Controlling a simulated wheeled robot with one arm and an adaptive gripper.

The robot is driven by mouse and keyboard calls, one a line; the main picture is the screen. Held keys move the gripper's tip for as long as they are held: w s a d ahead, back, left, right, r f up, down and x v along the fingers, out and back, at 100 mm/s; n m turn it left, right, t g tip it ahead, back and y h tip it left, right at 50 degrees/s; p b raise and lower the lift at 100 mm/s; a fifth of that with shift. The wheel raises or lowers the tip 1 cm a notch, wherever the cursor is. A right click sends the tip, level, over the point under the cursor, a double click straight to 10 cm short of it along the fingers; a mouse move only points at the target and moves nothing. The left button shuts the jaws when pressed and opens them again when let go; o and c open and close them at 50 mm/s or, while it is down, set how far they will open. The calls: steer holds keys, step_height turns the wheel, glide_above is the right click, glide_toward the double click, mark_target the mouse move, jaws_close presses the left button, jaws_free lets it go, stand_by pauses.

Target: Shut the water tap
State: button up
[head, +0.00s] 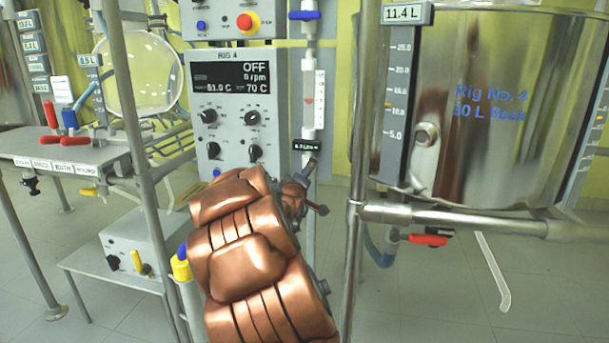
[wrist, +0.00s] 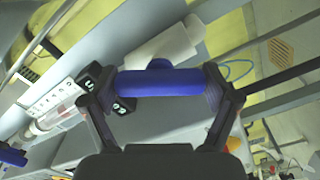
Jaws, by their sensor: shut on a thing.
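The water tap has a blue bar-shaped handle (wrist: 160,83), which lies level across the wrist view. My gripper (wrist: 157,90) has one dark finger at each end of this handle and is shut on it. A white fitting (wrist: 165,50) is behind the handle. In the head view my copper-coloured arm reaches to just below the flow tube (head: 308,95) and its small black display (head: 306,145). There the arm hides the held handle and most of my gripper.
A second blue handle (head: 304,15) sits at the top of the flow tube. The Rig 4 control box (head: 231,110) is left of the tube. A metal post (head: 362,160) and a large steel vessel (head: 480,110) with a red-handled valve (head: 428,240) are close on the right.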

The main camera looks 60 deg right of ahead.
steer(key=shift+r+m+p, duration=0.15)
steer(key=shift+m+p, duration=0.75)
steer(key=shift+p, duration=0.25)
steer(key=m+p, duration=0.4)
steer(key=m, duration=0.2)
steer(key=shift+m, duration=0.4)
steer(key=shift+f+m+p, duration=0.2)
steer(key=shift+m+p, duration=0.25)
steer(key=shift+m, duration=1.15)
steer(key=o, duration=0.9)
steer(key=shift+a, duration=0.15)
